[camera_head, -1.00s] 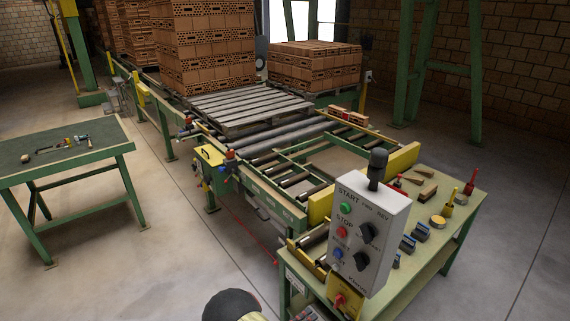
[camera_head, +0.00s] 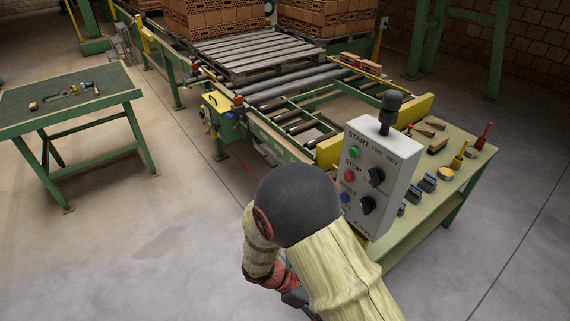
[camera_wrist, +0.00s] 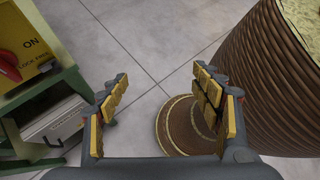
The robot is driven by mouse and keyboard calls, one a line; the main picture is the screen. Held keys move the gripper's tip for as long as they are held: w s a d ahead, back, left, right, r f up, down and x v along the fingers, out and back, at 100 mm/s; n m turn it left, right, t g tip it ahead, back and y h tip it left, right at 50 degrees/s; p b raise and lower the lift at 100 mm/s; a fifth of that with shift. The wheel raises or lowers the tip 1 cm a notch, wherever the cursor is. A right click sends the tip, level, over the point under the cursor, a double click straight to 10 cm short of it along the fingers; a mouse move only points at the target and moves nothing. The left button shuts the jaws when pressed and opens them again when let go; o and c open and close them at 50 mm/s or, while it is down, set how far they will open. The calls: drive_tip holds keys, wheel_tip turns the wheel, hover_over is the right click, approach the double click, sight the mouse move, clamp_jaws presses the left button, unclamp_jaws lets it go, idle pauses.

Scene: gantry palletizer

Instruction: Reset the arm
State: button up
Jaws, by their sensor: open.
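My gripper (camera_wrist: 162,106) shows in the wrist view with its two yellow-padded fingers spread wide apart.
The control box (camera_head: 378,160) and the green workbench (camera_head: 462,178) with tools stand close right of my arm. A yellow switch plate (camera_wrist: 28,50) is near my gripper's left. A second table (camera_head: 70,97) stands left; the floor (camera_head: 150,240) between is clear.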

drive_tip(key=s+d+r+m+t+y+b, duration=0.1)
drive_tip(key=s+r+m+t+y+b, duration=0.1)
drive_tip(key=r+m, duration=0.4)
drive_tip(key=s+d+r+m+t+y+b, duration=0.2)
drive_tip(key=r+m+y, duration=0.3)
drive_tip(key=r, duration=0.6)
drive_tip(key=s+d+r+m+t+y+b, duration=0.2)
drive_tip(key=r+m+t+y, duration=0.1)
drive_tip(key=r+m, duration=0.4)
wheel_tip(320, 180, up, 2)
drive_tip(key=shift+s+r+t, duration=0.1)
drive_tip(key=shift+s+t, duration=0.2)
drive_tip(key=shift+t, duration=0.1)
drive_tip(key=shift+d, duration=0.1)
drive_tip(key=shift+c, duration=0.3)
